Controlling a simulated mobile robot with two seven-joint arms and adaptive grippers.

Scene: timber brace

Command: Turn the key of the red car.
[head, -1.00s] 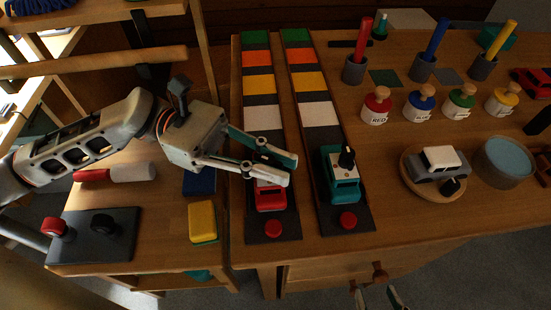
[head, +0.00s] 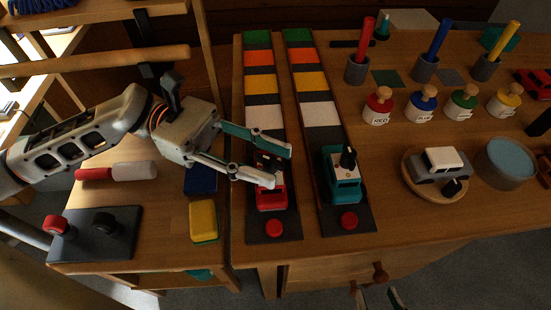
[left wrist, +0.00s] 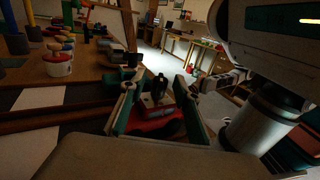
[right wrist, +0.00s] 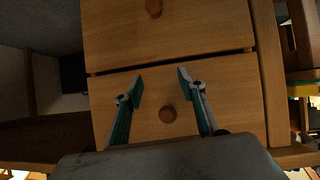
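The red car (head: 271,197) stands at the near end of the left colour-striped track, behind a red button. Its dark key (left wrist: 159,87) stands up from the car's top in the left wrist view, where the red body (left wrist: 153,120) also shows. My left gripper (head: 281,166) is over the car with its fingers apart. In the left wrist view, the fingers (left wrist: 158,105) are on either side of the key; I cannot tell whether either touches it. My right gripper (right wrist: 160,80) is open and empty in front of a drawer.
A teal car (head: 343,188) with a black key stands on the right track, close beside the left gripper. Labelled jars (head: 421,104), pen cups and a tray with a grey-white car (head: 437,165) are further right. A side table with a yellow block (head: 203,221) is left.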

